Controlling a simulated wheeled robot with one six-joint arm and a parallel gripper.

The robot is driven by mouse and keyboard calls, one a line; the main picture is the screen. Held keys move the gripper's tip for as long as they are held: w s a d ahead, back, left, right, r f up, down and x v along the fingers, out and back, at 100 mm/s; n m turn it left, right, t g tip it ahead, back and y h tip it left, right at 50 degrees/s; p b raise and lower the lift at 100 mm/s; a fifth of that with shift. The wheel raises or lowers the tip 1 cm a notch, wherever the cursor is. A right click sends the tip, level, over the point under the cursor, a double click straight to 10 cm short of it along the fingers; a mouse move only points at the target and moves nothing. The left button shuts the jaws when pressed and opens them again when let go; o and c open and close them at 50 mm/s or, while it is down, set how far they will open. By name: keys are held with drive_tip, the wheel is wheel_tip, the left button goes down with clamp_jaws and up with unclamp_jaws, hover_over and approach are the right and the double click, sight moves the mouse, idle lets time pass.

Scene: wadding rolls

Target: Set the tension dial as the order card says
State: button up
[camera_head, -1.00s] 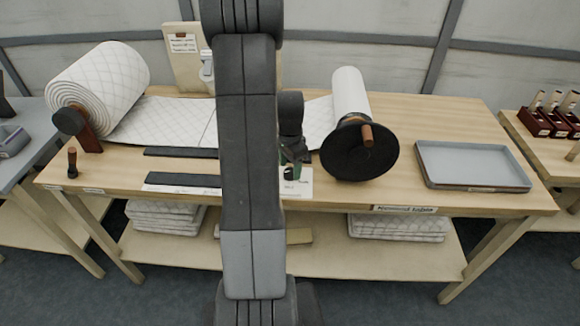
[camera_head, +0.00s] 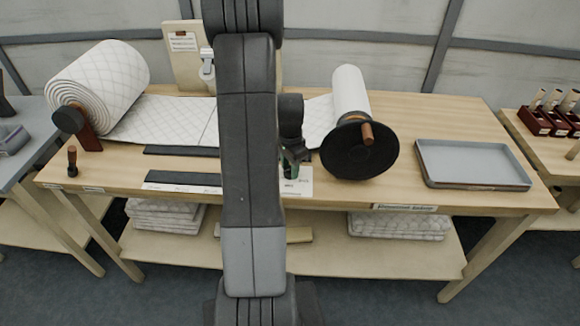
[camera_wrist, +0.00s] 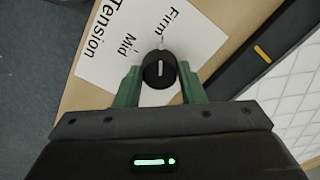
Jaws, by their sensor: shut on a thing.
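The tension dial is a round black knob (camera_wrist: 160,70) with a white line on its top, in the wrist view. It sits on a white label sheet (camera_wrist: 98,72) printed "Tension", "Mid" and "Firm". The white line points nearly straight up the picture, toward a small tick near "Firm". My gripper (camera_wrist: 160,84) has its green fingers on both sides of the dial and is shut on it. In the head view my gripper (camera_head: 291,160) is over the label sheet (camera_head: 300,184), partly behind my arm. A card (camera_head: 183,41) is on the upright board behind; its print is too small to read.
A quilted wadding roll (camera_head: 95,85) is at the left of the table. A roll with a black crank disc (camera_head: 360,152) is close to the right of my gripper. A grey tray (camera_head: 472,150) lies further right. Dark bars (camera_head: 183,179) lie to the left.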

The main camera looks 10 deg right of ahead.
drive_tip(key=shift+n, duration=0.3)
drive_tip(key=n+b, duration=0.1)
drive_tip(key=n, duration=0.1)
drive_tip(key=shift+f+n+b, duration=0.1)
drive_tip(key=shift+n+b, duration=0.2)
drive_tip(key=shift+n, duration=0.1)
drive_tip(key=n+b, duration=0.1)
drive_tip(key=n, duration=0.2)
drive_tip(key=shift+n, duration=0.4)
drive_tip(key=n+b, duration=0.1)
drive_tip(key=n, duration=0.5)
drive_tip(key=shift+b, duration=0.35)
drive_tip(key=n, duration=0.4)
drive_tip(key=shift+n+b, duration=0.35)
drive_tip(key=shift+n, duration=2.15)
drive_tip(key=shift+w, duration=0.1)
